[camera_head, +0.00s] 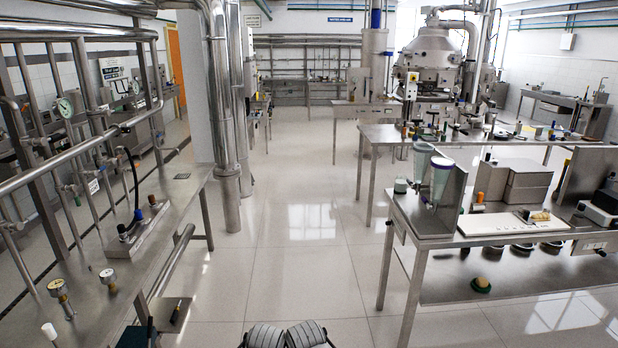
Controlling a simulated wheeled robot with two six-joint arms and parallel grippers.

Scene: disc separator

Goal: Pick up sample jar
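I cannot tell for sure which item is the sample jar. On the right steel table, a small squat pale container with a dark green top (401,186) stands near the left end. Beside it, two tall tapered pale-green vessels, one with a white rim (422,158) and one with a purple rim (440,176), stand upright against a steel bracket. Neither gripper's fingers are in view, and nothing in view is held.
The right table (405,212) also carries steel boxes (513,182) and a white tray (512,223). A left bench (190,190) holds gauges and fittings. The tiled floor (300,260) between them is clear.

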